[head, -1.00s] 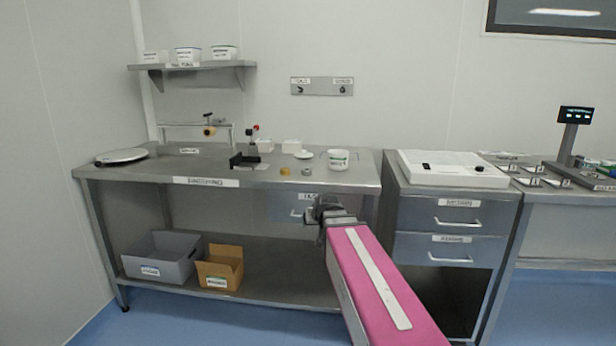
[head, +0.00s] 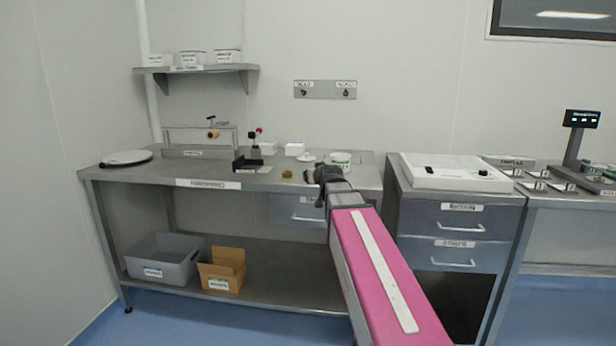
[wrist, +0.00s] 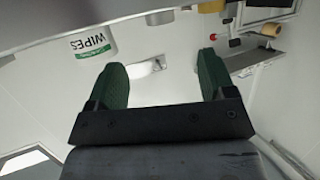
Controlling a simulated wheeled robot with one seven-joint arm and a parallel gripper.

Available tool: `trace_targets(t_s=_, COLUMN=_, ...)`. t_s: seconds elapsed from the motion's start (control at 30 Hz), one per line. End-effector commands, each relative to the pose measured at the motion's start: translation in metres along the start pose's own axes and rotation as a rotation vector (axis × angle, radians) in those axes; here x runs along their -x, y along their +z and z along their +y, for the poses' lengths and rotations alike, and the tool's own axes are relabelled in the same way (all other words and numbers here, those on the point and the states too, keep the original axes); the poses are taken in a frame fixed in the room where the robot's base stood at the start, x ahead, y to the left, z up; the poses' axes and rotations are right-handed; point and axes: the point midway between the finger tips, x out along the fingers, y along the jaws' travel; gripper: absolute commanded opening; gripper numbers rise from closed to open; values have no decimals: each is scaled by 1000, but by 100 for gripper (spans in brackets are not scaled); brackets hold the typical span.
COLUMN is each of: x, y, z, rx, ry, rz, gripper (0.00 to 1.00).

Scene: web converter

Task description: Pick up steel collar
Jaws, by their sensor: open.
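The steel collar (wrist: 158,16) appears as a small grey ring-like piece at the top of the wrist view. In the head view it is hidden behind my gripper (head: 314,176), which is at the front of the left bench. My gripper also shows in the wrist view (wrist: 162,62), with two green fingers spread apart and nothing between them. The collar lies beyond the fingertips, apart from them. A brass piece (head: 287,174) lies just left of my gripper and also shows in the wrist view (wrist: 210,6).
A white wipes tub (head: 340,158) stands behind my gripper. A black toggle clamp (head: 248,162) stands to the left, with white boxes behind. The left bench (head: 150,176) has clear top at its front left. A drawer cabinet (head: 455,222) stands to the right.

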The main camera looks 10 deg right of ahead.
Motion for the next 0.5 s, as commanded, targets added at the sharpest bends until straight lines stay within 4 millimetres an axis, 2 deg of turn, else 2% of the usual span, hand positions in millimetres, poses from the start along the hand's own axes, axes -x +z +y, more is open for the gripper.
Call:
trace_targets(t_s=0.17, x=-17, y=-2, z=0, rx=0, ry=0, rz=3, gripper=76)
trace_targets(t_s=0.4, x=-52, y=-2, z=0, rx=0, ry=0, rz=2, gripper=76)
trace_targets(t_s=0.5, x=-57, y=-2, z=0, rx=0, ry=0, rz=3, gripper=76)
